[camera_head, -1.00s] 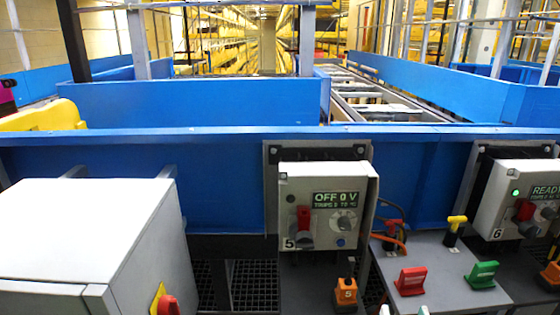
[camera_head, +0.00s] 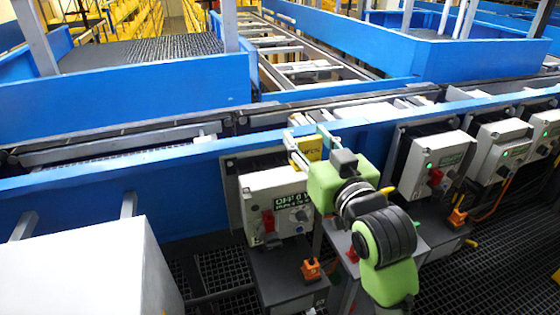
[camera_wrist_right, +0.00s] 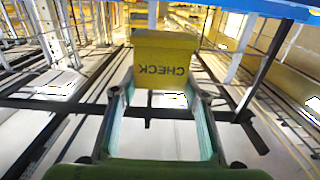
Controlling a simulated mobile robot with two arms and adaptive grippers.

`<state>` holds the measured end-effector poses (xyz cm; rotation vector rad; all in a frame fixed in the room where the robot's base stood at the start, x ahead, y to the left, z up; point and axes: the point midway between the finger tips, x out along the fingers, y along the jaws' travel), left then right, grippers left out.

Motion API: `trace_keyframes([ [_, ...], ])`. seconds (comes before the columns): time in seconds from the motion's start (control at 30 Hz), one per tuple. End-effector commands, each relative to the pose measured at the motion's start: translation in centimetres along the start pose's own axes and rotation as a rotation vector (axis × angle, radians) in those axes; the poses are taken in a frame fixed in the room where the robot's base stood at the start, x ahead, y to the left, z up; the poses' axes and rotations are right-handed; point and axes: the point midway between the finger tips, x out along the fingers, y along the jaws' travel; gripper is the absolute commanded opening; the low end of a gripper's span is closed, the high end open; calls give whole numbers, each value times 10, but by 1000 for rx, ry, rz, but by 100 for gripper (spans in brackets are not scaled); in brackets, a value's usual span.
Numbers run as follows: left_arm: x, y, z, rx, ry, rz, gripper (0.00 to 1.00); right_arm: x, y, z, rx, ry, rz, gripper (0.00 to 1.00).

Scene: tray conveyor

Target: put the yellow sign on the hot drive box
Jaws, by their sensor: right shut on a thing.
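The yellow sign (camera_wrist_right: 163,67) reads CHECK, upside down in the right wrist view. My right gripper (camera_wrist_right: 160,92) is shut on it, one finger at each side. In the head view the sign (camera_head: 310,148) is partly hidden by my right gripper (camera_head: 306,142), above the blue beam beside the nearest drive box. That drive box (camera_head: 258,200) has a green display reading OFF 0 V and a red switch. Another drive box (camera_head: 425,165) stands right of my arm, with several more beyond it. Their displays are too small to tell which is hot. My left gripper is not in view.
The blue conveyor beam (camera_head: 190,160) runs behind the boxes. Orange plugs (camera_head: 311,269) sit on grey ledges below the boxes. A large white cabinet (camera_head: 95,265) fills the lower left.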

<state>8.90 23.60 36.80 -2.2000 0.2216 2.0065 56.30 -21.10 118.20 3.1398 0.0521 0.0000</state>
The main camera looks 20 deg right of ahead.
Motion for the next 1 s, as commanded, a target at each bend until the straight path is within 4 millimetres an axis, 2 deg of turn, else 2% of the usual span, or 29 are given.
trace_keyframes([
  [0.37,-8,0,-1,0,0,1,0,82,-8,36,1,-3,-1,17],
  [0.5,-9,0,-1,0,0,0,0,106,-10,64,1,-6,-1,17],
  [0.7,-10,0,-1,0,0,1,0,126,-11,87,1,0,-1,17],
  [0.87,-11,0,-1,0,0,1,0,133,-12,96,1,-1,-1,17],
  [1.0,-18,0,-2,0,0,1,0,134,-12,116,1,-4,-1,17],
])
